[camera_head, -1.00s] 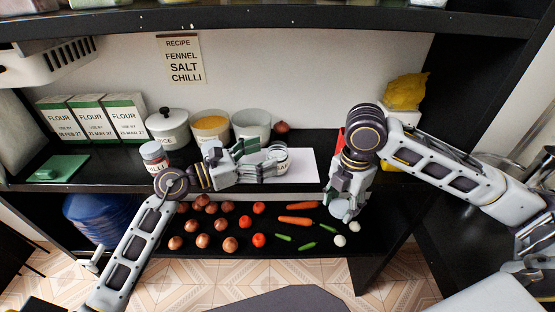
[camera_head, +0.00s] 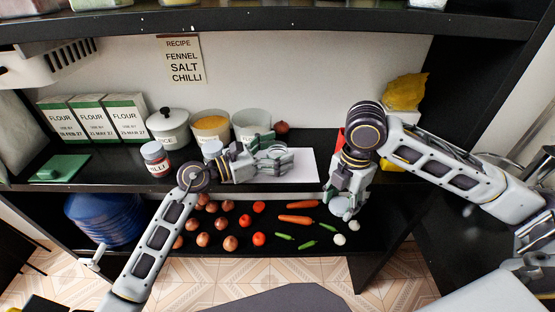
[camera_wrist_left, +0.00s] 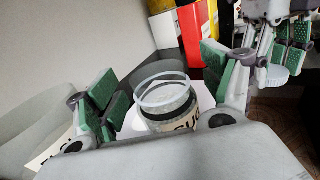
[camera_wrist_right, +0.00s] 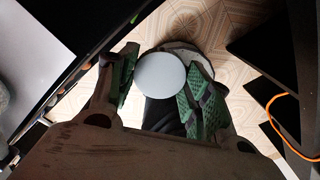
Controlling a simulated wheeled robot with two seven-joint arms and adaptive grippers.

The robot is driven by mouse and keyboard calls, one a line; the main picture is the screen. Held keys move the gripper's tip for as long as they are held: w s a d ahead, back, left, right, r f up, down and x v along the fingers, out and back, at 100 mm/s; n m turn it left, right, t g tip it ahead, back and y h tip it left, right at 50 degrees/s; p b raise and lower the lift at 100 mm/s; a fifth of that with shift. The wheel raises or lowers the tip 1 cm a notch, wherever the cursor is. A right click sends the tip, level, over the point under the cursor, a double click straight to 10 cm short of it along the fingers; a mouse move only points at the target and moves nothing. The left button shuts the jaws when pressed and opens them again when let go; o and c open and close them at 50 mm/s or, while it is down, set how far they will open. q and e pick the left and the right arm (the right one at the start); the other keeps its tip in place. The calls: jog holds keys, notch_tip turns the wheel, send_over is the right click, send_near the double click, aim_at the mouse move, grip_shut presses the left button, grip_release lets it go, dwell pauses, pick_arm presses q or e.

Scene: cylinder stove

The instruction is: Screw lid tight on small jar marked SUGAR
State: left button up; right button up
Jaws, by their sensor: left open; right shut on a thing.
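The small sugar jar (camera_wrist_left: 165,108) is glass and lidless, with a label whose visible letters start "SU". It stands upright on a white sheet (camera_head: 304,166). My left gripper (camera_head: 286,157) is open, its green-padded fingers on either side of the jar in the left wrist view. The jar is largely hidden by this gripper in the head view. My right gripper (camera_head: 347,205) is shut on a round pale lid (camera_wrist_right: 160,75), held in front of the shelf edge, to the right of and lower than the jar. The lid also shows in the head view (camera_head: 343,212).
A chilli jar (camera_head: 155,160), a lidded pot (camera_head: 168,128) and an orange-filled bowl (camera_head: 211,125) stand left on the shelf. Flour boxes (camera_head: 94,120) stand farther left. Vegetables lie on the lower shelf. An upper shelf (camera_head: 270,18) overhangs.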

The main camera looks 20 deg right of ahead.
pick_arm(q)
jog(key=c, duration=1.2)
jog(key=shift+r, duration=0.1)
jog(key=shift+r, duration=4.95)
jog(key=o, duration=0.4)
jog(key=shift+c, duration=0.2)
jog(key=c, duration=0.7)
jog(key=shift+s, duration=0.15)
